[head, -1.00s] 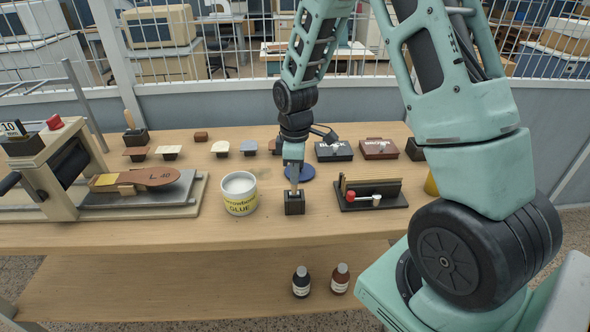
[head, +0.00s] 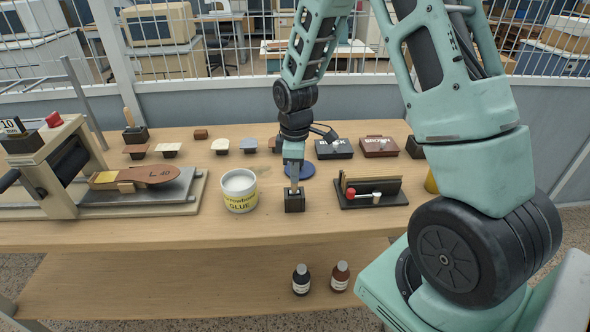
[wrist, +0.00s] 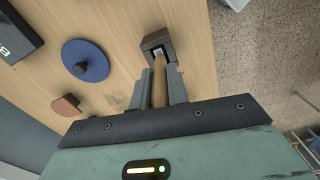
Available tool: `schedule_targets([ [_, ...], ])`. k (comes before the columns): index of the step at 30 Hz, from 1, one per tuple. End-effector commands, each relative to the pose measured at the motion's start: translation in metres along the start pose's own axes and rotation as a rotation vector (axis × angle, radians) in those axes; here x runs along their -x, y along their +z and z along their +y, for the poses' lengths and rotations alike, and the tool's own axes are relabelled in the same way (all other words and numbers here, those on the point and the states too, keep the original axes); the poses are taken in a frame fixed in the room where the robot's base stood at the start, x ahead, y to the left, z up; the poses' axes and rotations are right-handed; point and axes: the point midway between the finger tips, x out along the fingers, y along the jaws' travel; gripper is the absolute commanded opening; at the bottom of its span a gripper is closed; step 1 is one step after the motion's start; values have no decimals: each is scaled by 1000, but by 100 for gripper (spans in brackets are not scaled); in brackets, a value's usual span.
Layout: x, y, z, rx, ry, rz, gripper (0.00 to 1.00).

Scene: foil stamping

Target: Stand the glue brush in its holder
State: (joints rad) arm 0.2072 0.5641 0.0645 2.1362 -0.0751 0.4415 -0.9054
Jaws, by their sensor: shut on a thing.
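The glue brush shows as a light wooden handle (wrist: 158,82) in the wrist view. My gripper (wrist: 160,88) is shut on this handle. The holder is a small dark block (head: 294,202) near the front edge of the bench, and it also shows in the wrist view (wrist: 156,40). My gripper (head: 294,182) is directly above the holder in the head view. The brush's far end reaches into the holder's opening. Its bristles are hidden, so I cannot tell how deep it sits. The brush looks about upright.
A white glue pot (head: 239,191) stands left of the holder. A dark rack with a red-ended tool (head: 372,193) is on the right. A blue disc (head: 300,170) lies just behind. A stamping press (head: 60,165) fills the bench's left end. Bare bench lies in front of the holder.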

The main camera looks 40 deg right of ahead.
Motion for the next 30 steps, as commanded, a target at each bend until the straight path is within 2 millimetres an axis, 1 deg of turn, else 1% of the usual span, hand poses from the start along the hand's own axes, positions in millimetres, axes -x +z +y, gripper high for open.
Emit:
schedule_targets([
  [8,-2,0,0,0,0,0,0],
  [9,-2,0,0,0,0,0,19],
  [11,-2,0,0,0,0,0,36],
  [12,-2,0,0,0,0,0,42],
  [20,-2,0,0,0,0,0,42],
  [23,3,0,0,0,1,1,42],
  [26,14,0,1,-1,3,2,42],
  [29,33,0,1,-1,6,4,42],
  [30,42,-1,2,0,6,4,42],
])
